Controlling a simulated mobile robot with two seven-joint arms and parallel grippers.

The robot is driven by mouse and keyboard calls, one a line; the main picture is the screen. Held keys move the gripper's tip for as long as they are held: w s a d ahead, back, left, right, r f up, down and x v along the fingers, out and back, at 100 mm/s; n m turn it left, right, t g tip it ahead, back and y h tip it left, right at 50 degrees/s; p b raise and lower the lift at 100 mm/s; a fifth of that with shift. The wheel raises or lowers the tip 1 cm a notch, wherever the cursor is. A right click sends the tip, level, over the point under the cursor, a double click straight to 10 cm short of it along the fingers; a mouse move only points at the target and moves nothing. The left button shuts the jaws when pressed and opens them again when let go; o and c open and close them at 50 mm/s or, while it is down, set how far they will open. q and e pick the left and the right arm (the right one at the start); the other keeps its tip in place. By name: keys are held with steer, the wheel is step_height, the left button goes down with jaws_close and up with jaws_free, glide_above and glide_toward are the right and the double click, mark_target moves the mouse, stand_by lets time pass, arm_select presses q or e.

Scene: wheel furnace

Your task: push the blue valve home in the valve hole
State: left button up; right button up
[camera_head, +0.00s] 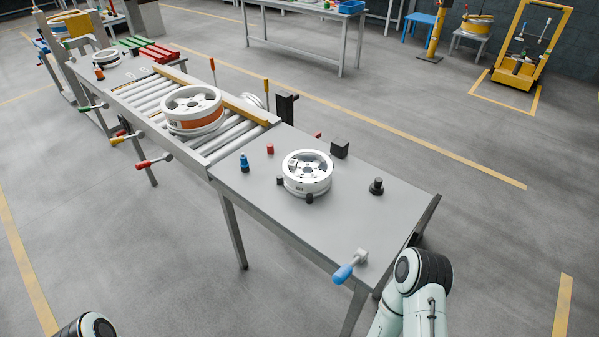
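A small blue upright piece (244,163) with a darker blue top stands on the grey tabletop, left of the near wheel; it looks like the blue valve. It stands apart from the wheel. The white wheel (307,185) lies flat on the table between small black posts. The valve hole is too small to make out. Only parts of my arms show, at the bottom left edge and at the lower right beside the table's corner. Neither gripper is in view.
A red cylinder (270,149), a black block (340,148) and a black knob (376,186) stand on the table. A blue-handled lever (349,267) sticks out at the near edge. A roller conveyor (187,128) carries another wheel (192,105). The table's front left is clear.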

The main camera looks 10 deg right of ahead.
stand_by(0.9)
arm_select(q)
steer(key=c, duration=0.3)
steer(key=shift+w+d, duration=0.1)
